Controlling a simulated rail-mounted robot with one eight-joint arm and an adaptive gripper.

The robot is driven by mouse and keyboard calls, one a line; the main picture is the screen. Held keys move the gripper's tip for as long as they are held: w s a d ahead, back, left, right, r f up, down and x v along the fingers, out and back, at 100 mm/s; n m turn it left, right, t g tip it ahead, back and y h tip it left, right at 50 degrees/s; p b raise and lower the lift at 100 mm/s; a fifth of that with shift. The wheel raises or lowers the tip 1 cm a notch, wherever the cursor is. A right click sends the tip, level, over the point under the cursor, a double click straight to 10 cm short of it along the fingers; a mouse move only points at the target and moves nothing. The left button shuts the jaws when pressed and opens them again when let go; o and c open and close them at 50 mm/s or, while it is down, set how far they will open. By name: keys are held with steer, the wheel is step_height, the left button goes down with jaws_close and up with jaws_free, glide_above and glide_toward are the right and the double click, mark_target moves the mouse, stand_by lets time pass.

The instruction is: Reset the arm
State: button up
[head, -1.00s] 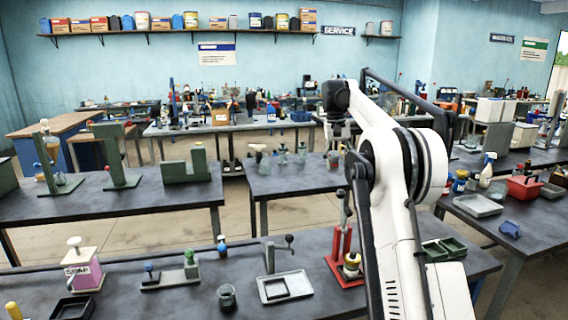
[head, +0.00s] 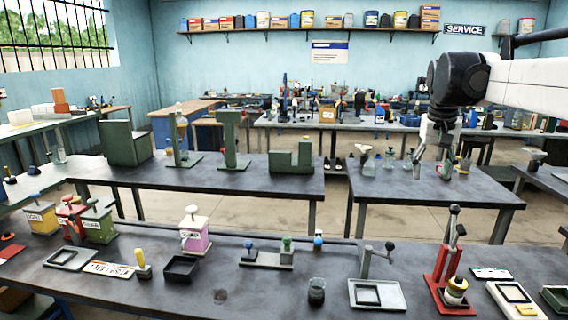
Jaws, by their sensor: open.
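My white and black arm enters from the right edge in the head view. Its black wrist joint is at the upper right, and my gripper (head: 440,170) hangs below it, pointing down. The gripper is open, and I see nothing held between its fingers. In the picture it overlaps the right middle table (head: 400,205). How high it is above that table I cannot tell. Small flasks and bottles (head: 368,165) stand on that table to the left of the gripper.
Green fixtures (head: 291,161) stand on the left middle table (head: 270,193). Open floor (head: 330,225) lies between the tables.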

steer(key=s+a+f+n+t+b, duration=0.1)
steer(key=s+a+f, duration=0.2)
steer(key=s+a, duration=0.45)
steer(key=s+a+f+t, duration=0.2)
steer(key=s+a+f, duration=0.15)
steer(key=s, duration=0.65)
steer(key=s+a+f+n+t+y, duration=0.1)
steer(key=s+a+f, duration=0.5)
steer(key=s+f, duration=0.5)
steer(key=s, duration=0.2)
steer(key=shift+s+a+f+n+t+b, duration=0.15)
steer(key=shift+s+f+n+t+b, duration=0.15)
steer(key=shift+s+t+b, duration=0.1)
